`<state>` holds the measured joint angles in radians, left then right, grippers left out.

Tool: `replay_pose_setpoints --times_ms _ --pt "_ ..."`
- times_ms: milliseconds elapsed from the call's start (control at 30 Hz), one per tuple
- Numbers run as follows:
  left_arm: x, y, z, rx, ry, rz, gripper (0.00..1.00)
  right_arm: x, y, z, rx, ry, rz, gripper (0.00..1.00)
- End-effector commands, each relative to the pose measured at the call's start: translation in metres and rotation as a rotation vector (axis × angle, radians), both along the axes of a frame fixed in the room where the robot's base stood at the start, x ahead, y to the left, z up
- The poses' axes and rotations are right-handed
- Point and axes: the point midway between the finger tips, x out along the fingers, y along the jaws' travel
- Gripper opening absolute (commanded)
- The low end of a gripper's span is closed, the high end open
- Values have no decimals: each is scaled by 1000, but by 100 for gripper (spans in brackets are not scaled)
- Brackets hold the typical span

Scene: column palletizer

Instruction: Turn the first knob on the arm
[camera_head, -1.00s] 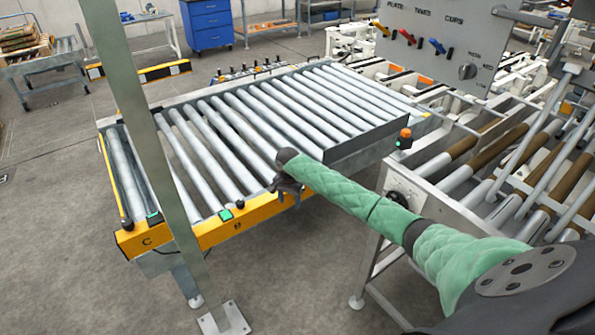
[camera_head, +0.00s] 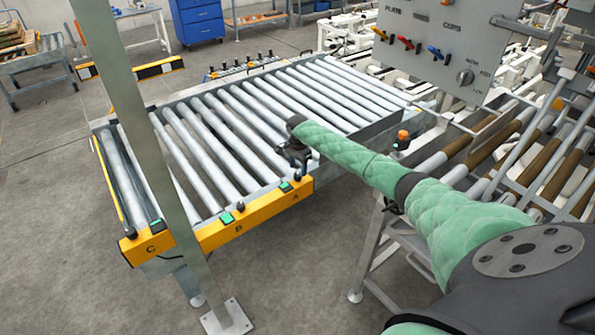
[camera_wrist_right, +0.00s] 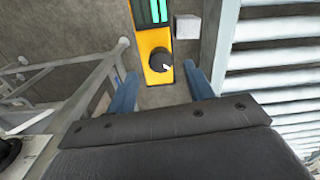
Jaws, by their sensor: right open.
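A black round knob (camera_wrist_right: 161,60) with a white mark sits on a yellow panel (camera_wrist_right: 153,37) in the right wrist view, below a green-lit block. My right gripper (camera_wrist_right: 157,82) is open, with blue fingers on either side of the knob's line and nothing between them. The knob lies just beyond the fingertips, apart from them. My left gripper is not in view.
A roller conveyor (camera_head: 375,134) fills the middle. A grey post (camera_head: 150,150) stands in front at left. A grey control panel (camera_head: 420,65) with coloured levers and a selector knob (camera_head: 465,77) is at upper right.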

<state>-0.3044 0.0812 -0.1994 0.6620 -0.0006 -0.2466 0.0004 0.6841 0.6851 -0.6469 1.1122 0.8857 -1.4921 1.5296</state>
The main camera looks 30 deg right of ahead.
Motion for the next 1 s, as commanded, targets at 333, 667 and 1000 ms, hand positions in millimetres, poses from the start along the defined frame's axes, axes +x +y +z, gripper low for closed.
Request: replay_pose_setpoints --times_ms 333,667,1000 --pt "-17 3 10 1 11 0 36 0 1 -33 0 0 1 52" --pt "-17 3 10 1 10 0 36 0 1 -37 0 -1 1 52" --pt "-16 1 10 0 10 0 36 0 1 -37 0 -1 2 8"
